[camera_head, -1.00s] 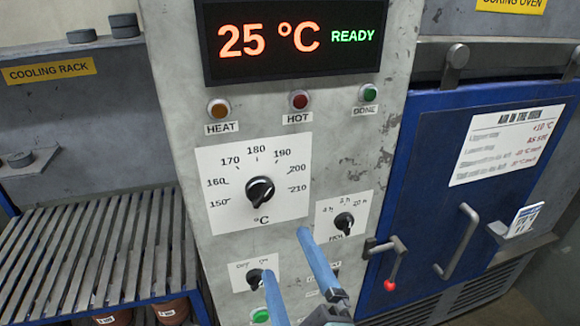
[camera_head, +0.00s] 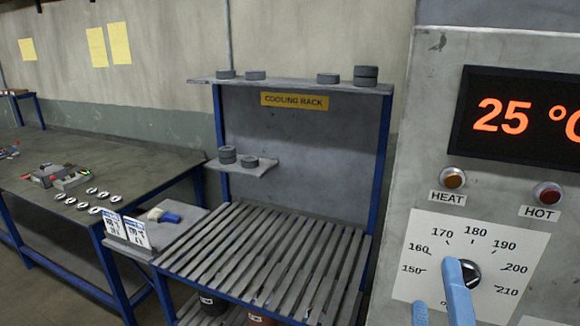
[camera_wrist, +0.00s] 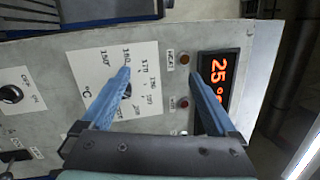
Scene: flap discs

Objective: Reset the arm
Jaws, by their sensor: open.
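My gripper (camera_head: 437,286) shows at the lower right of the head view as two blue fingers, apart with nothing between them. One finger overlaps the left part of the temperature dial (camera_head: 472,275) on the grey control panel (camera_head: 425,140); I cannot tell the gap to the panel. In the wrist view my gripper (camera_wrist: 160,74) is open and empty, its fingers in front of the panel. The left finger partly covers the dial (camera_wrist: 126,91). The display (camera_wrist: 219,82) reads 25 °C, cut off in the head view (camera_head: 520,115).
A cooling rack (camera_head: 290,140) with a slatted shelf (camera_head: 265,255) and several dark discs stands left of the panel. A workbench (camera_head: 100,150) with several small discs and tools stands further left. Two white cards (camera_head: 125,230) stand between them.

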